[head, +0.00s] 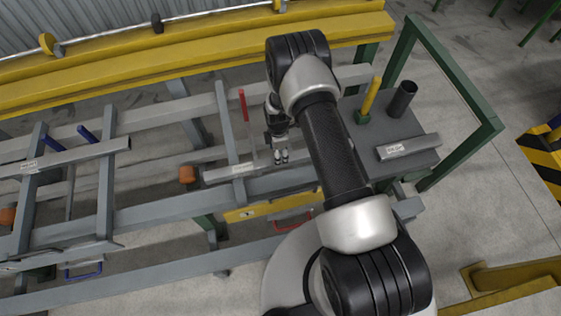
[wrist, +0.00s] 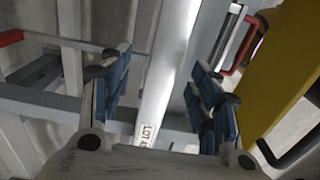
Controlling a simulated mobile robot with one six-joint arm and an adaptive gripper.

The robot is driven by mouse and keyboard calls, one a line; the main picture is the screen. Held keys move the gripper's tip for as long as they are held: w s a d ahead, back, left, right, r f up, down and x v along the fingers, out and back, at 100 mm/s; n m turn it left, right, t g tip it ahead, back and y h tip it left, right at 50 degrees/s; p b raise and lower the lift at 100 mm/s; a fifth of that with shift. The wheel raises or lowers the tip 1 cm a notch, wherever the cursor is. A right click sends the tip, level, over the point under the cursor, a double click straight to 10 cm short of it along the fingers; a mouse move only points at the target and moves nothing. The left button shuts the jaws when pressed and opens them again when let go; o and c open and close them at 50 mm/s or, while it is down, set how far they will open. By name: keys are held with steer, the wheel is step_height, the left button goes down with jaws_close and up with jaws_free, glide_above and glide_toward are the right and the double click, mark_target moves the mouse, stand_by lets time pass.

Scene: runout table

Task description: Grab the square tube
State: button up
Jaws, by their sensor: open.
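A pale grey straight bar with a white label (head: 222,173) lies across the rack rails below my gripper. It looks like the square tube, but its end section is not visible and I cannot read the label for certain. My gripper (head: 281,157) points down over this bar, right of its label. In the wrist view my gripper (wrist: 160,68) is open with its blue-padded fingers apart, and the bar (wrist: 170,65) runs lengthwise through the gap between them. Nothing is gripped. I cannot tell how far the fingertips reach down beside the bar. My arm hides the bar's right end.
Another labelled bar (head: 75,156) lies on the rack at left. A third labelled piece (head: 424,145) lies on a dark plate at right, near a yellow post (head: 370,96) and a dark cylinder (head: 402,99). A red upright (head: 243,106) stands behind my gripper.

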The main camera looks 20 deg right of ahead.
steer(key=f, duration=0.1)
steer(key=f+b, duration=0.1)
steer(key=f, duration=0.3)
steer(key=shift+s+d+b, duration=0.3)
steer(key=shift+d+b, duration=0.05)
steer(key=shift+b, duration=0.05)
steer(key=shift+c, duration=0.4)
jaws_close()
